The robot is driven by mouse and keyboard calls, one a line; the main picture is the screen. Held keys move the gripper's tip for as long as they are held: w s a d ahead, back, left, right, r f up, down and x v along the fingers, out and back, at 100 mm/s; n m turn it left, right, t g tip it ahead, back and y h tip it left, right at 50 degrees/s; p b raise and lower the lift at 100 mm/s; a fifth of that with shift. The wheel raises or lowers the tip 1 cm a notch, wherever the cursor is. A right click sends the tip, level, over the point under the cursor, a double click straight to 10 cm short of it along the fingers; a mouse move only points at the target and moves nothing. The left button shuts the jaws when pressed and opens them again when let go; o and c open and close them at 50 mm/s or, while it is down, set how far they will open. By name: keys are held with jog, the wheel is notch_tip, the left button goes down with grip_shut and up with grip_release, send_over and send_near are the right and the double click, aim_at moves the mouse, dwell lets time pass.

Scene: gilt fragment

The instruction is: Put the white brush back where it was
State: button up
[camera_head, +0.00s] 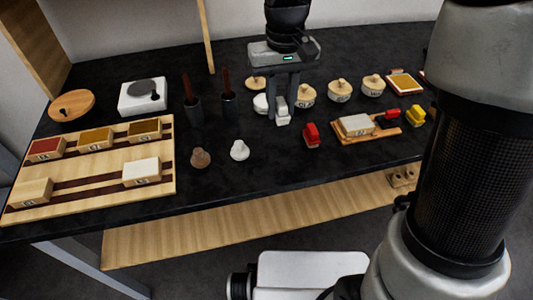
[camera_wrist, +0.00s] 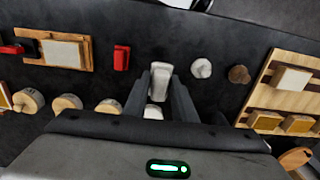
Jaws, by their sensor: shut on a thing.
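The white brush (camera_head: 282,112) is between the two fingers of my gripper (camera_head: 281,119), which is shut on it. In the wrist view the white brush (camera_wrist: 160,78) shows between the dark fingertips. The brush is over the black table, behind and left of a red brush (camera_head: 311,134); I cannot tell whether it touches the table. The red brush also shows in the wrist view (camera_wrist: 121,57). A yellow brush (camera_head: 415,115) and another red piece (camera_head: 391,114) stand further right. My fingers partly hide a white round piece (camera_head: 261,103).
A wooden tray with a pale block (camera_head: 356,126) lies right of the red brush. Several lidded round pots (camera_head: 340,91) stand behind. A white stopper-like piece (camera_head: 239,151) and a brown one (camera_head: 200,158) are front left. A wooden board (camera_head: 90,170) with blocks fills the left.

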jog(key=shift+a+f, duration=0.1)
jog(key=shift+f, duration=0.25)
notch_tip(320, 180, down, 9)
jog(key=b, duration=0.2)
jog(key=shift+f+b, duration=0.15)
jog(key=shift+b, duration=0.15)
jog(key=shift+f, duration=0.2)
jog(key=o, duration=1)
jog(key=shift+r, duration=0.1)
